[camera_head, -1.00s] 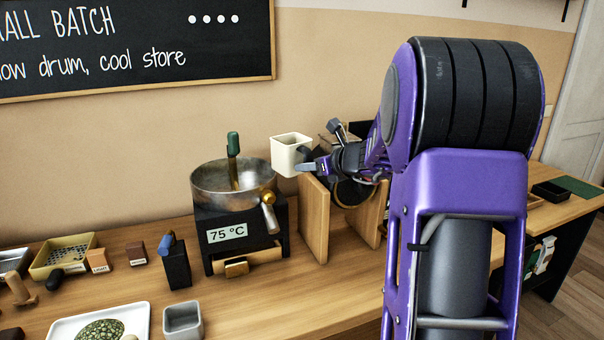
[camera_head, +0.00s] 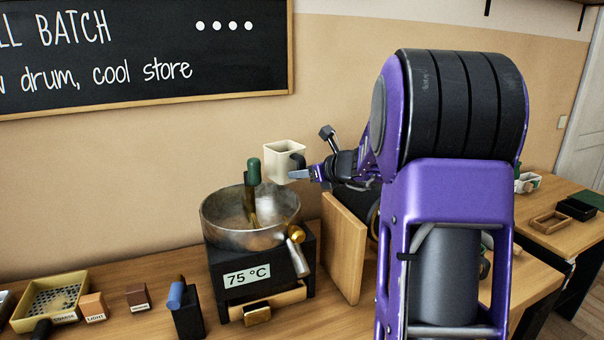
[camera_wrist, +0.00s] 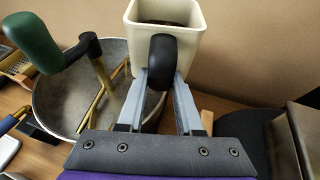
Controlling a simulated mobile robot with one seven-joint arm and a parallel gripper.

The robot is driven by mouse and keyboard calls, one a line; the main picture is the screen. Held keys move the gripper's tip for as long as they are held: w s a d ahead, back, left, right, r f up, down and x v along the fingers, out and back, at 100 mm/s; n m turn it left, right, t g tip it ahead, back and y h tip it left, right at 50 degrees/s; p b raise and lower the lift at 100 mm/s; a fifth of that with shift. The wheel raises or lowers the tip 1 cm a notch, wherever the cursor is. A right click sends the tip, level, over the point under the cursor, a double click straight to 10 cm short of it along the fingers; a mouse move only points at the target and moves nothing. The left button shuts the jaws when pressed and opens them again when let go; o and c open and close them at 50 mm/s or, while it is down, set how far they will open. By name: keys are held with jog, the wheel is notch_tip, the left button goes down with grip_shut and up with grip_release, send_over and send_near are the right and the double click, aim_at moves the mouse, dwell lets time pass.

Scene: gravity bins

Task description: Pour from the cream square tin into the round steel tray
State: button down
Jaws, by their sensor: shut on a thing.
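The cream square tin (camera_head: 284,160) is held upright above the right part of the round steel tray's rim. My gripper (camera_head: 300,174) is shut on the tin's dark handle, which shows between the fingers in the wrist view (camera_wrist: 162,62). Dark contents (camera_wrist: 165,14) show inside the tin in that view. The round steel tray (camera_head: 222,225) sits on a black base with a 75 °C display. A green-handled stirrer (camera_head: 253,172) stands up in it on a brass-coloured shaft, left of the tin. The far inside of the tray is partly hidden.
A wooden upright panel (camera_head: 343,250) stands right of the black base. A black block with a blue handle (camera_head: 187,310), small labelled blocks and a perforated yellow tray (camera_head: 50,300) lie at the left. The wall is close behind the bench.

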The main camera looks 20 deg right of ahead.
jog(key=shift+f, duration=0.1)
dwell(0.3)
jog(key=shift+w+d+f+n+t+h+b, duration=0.15)
jog(key=shift+d+n+t+h+b, duration=0.45)
jog(key=shift+b, duration=1.3)
jog(key=shift+d+f+n+h+b, duration=0.15)
jog(key=shift+n+h+b, duration=0.45)
jog(key=shift+n+b, duration=1.1)
jog(key=shift+w+d+f+n+t+h+b, duration=0.25)
jog(key=shift+n+h+b, duration=0.4)
jog(key=shift+b, duration=1.5)
jog(key=shift+s, duration=0.15)
jog(key=shift+n+t+h, duration=0.25)
jog(key=shift+n+t, duration=0.1)
jog(key=shift+n, duration=0.4)
jog(key=shift+n+h, duration=0.3)
jog(key=shift+n, duration=0.3)
